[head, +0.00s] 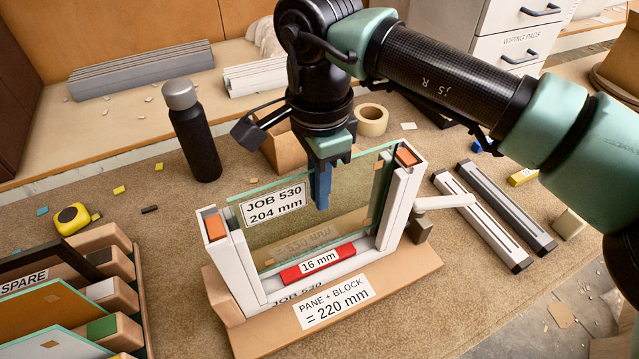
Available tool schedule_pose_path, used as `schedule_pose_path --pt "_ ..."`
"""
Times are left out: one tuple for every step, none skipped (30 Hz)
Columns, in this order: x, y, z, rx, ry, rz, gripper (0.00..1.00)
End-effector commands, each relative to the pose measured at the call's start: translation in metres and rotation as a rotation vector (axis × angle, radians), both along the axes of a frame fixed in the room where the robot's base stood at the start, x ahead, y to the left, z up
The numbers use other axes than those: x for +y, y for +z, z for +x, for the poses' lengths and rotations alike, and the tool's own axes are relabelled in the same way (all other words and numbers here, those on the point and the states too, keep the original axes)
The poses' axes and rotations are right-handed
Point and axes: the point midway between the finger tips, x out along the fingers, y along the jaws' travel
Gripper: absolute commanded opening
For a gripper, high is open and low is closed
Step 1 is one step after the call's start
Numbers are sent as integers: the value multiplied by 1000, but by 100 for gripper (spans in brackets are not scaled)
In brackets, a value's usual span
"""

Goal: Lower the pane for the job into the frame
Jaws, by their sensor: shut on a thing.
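The glass pane (281,221), labelled "JOB 530 204 mm", stands upright between the side posts of the white frame (245,276). My gripper (322,190) is shut on the pane's upper part from above, with blue fingers. A red block (292,271) labelled "16 mm" lies along the bottom of the frame, in front of the pane as seen here. Orange pieces (407,157) sit at the tops of the posts. The frame stands on a tan base (405,275) labelled "PANE + BLOCK = 220 mm". I cannot tell whether the pane's lower edge touches anything.
A rack (133,300) with panes and a "SPARE" sign stands at the lower left. A black bottle (195,140), a yellow tape measure (72,218) and a tape roll (371,119) are around the frame. Two metal bars (505,217) lie to the right, near a white handle (444,202).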

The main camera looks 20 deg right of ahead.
Motion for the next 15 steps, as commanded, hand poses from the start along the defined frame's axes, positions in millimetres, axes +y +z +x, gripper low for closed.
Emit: schedule_pose_path --pt "0 -5 1 -3 0 -1 0" --pt "0 -7 1 -3 0 -1 0" --pt "0 -9 1 -3 0 -1 0" --pt "0 -11 1 -3 0 -1 0" --pt "0 -13 1 -3 0 -1 0" --pt "0 -15 1 -3 0 -1 0" --pt "0 -17 0 -3 0 -1 0" --pt "0 -19 0 -3 0 -1 0" --pt "0 -22 0 -2 0 -1 0" --pt "0 -24 0 -2 0 -1 0" --pt "0 -26 0 -2 0 -1 0" --pt "0 -28 0 -2 0 -1 0" --pt "0 -30 0 -2 0 -1 0" --pt "0 -32 0 -2 0 -1 0" --pt "0 -35 0 -2 0 -1 0"
